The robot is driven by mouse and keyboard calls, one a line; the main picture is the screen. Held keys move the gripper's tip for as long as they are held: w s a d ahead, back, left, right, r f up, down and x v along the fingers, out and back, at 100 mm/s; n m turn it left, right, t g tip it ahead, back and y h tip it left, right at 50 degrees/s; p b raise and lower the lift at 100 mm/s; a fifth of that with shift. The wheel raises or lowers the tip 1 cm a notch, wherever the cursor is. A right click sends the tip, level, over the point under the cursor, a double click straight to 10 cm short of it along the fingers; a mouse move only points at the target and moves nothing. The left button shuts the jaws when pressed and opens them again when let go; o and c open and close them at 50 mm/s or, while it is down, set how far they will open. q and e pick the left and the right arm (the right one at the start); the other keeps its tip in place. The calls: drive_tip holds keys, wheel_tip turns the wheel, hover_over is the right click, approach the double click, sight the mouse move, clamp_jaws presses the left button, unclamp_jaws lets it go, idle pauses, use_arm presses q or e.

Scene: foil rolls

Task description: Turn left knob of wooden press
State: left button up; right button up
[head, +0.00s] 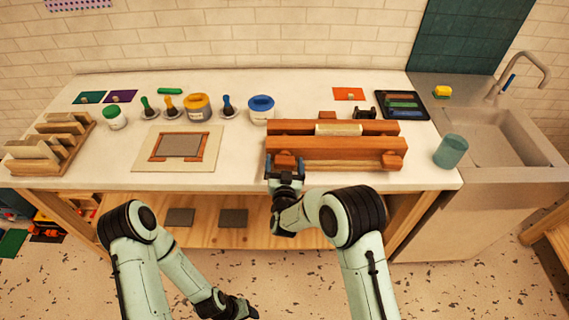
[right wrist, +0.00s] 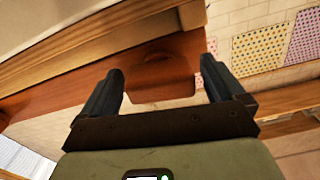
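The wooden press (head: 330,144) is a reddish-brown frame of two long beams lying on the white worktop, with a pale roller (head: 338,129) on it. Its left knob (head: 285,160) is a brown block on the front side. The right knob (head: 391,160) is at the other end. My right gripper (head: 286,173) is at the left knob. In the right wrist view the fingers are spread, with the knob (right wrist: 160,82) between or just beyond their tips; contact is unclear. My left gripper (head: 240,308) hangs low in front of the table; its fingers are too unclear to read.
On the worktop (head: 235,171) are a framed board (head: 178,146), several paint pots and brushes, and a wooden rack (head: 50,142) at far left. A teal cup (head: 450,151) stands right of the press, beside the sink (head: 497,137). The front strip of worktop left of the press is clear.

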drive_tip(key=s, duration=1.2)
idle(2.0)
